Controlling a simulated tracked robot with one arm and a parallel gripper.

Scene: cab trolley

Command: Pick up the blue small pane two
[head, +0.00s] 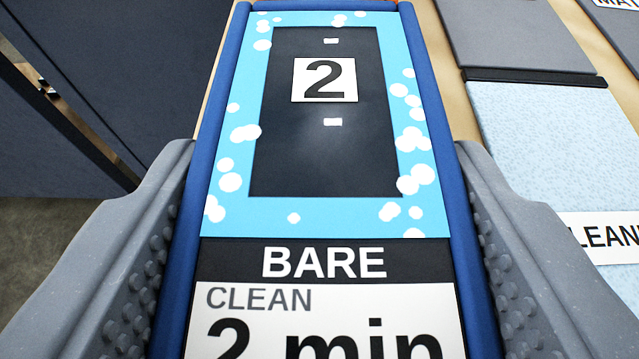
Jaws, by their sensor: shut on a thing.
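The blue small pane two (245,190) fills the middle of the head view. It has a dark blue frame, a light blue field with white bubble spots and a dark centre panel with a white "2" label. Below are a black "BARE" strip and a white label reading "CLEAN 2 min", cut off by the bottom edge. My gripper (322,215) has one grey studded finger on each side of the pane, shut on its left and right edges. The pane's lower end is out of view.
A tan surface (452,95) lies behind the pane at right. On it are a grey panel (515,35) and a pale blue speckled panel (545,140) with a white label (605,235) reading "LEAN". Dark panels (110,60) stand at left above a grey-brown floor (45,245).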

